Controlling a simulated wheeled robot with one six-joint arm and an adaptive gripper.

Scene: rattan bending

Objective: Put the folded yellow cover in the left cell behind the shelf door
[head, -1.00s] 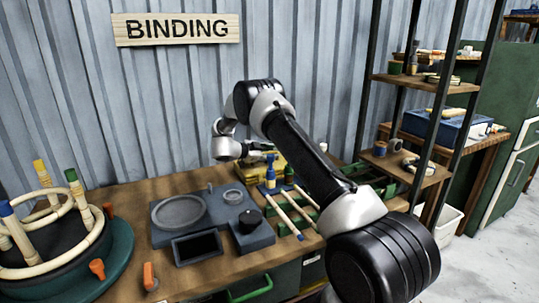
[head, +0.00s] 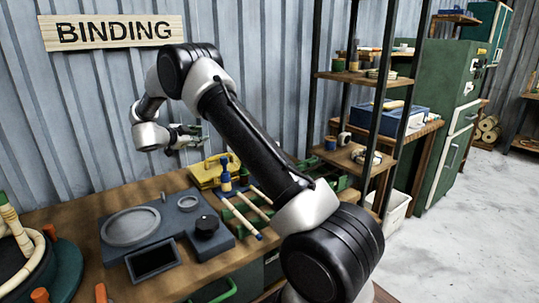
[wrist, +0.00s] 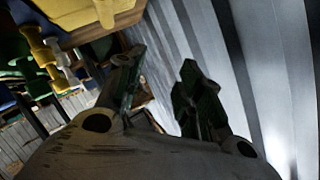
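The folded yellow cover (head: 206,174) lies on the back of the workbench, near the corrugated wall. My gripper (head: 190,134) is in the air above and slightly left of it, apart from it. In the wrist view my gripper (wrist: 160,90) has its two dark fingers spread with nothing held between them. A yellow thing at the upper left of the wrist view (wrist: 85,12) looks like the cover. I cannot make out a shelf door or its left cell in these frames.
The workbench (head: 75,222) holds a grey tool plate (head: 135,252), a blue-and-yellow tool (head: 225,177) and pale sticks (head: 243,222). An open black-framed shelf (head: 358,78) stands right of the bench. A green cabinet (head: 432,110) is beyond it, with clear floor (head: 450,220) to the right.

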